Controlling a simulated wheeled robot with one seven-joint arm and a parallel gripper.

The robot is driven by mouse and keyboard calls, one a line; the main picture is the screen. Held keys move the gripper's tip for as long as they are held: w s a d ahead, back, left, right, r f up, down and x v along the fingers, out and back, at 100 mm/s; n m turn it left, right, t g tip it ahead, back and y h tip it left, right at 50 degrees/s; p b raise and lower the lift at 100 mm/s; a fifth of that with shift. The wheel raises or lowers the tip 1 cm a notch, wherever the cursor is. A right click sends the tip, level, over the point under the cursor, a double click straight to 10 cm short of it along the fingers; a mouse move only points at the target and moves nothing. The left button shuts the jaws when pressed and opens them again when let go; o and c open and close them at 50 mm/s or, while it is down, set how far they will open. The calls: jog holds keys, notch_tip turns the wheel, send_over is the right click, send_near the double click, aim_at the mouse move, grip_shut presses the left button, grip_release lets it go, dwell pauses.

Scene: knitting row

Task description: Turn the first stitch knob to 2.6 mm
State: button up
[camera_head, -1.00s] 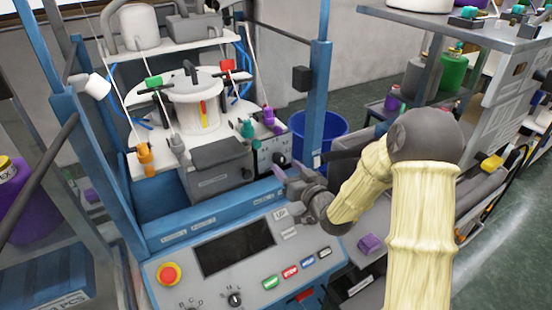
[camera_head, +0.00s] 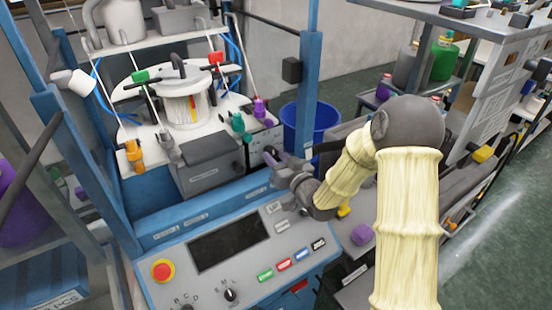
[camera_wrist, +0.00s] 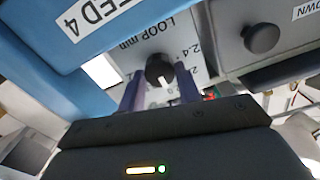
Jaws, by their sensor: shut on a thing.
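The stitch knob (camera_wrist: 160,69) is small, round and black, with a white pointer mark, in the wrist view. It sits on a pale scale plate (camera_wrist: 150,38) marked "LOOP mm", with "2.4" and other partly hidden figures to its right. The pointer mark faces down in the picture, towards my gripper; I cannot tell its exact reading. My gripper (camera_wrist: 160,93) has its two purplish fingers on either side of the knob and is shut on it. In the head view my gripper (camera_head: 270,158) is at the machine's right side, above the control panel; the knob is hidden there.
A blue frame with a label ending "EED 4" (camera_wrist: 85,18) lies left of the knob. Another dark knob (camera_wrist: 261,38) is on a grey box at right. A blue post (camera_head: 309,75) stands behind.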

jog(key=shift+f+n+b, duration=0.25)
jog(key=shift+n+b, duration=0.05)
jog(key=shift+b, duration=0.2)
jog(key=n+b, duration=0.1)
jog(key=b, duration=0.1)
jog(key=shift+f+b, duration=0.2)
jog(key=shift+b, duration=0.2)
jog(key=n+b, duration=0.2)
jog(key=b, duration=0.2)
jog(key=shift+n, duration=0.3)
jog(key=n+b, duration=0.2)
jog(key=b, duration=0.1)
jog(key=shift+r+n+b, duration=0.15)
jog(key=shift+n+b, duration=0.65)
jog(key=shift+b, duration=0.25)
jog(key=shift+r, duration=0.1)
jog(key=o, duration=1)
jog(key=shift+c, duration=0.2)
jog(key=shift+r, duration=0.1)
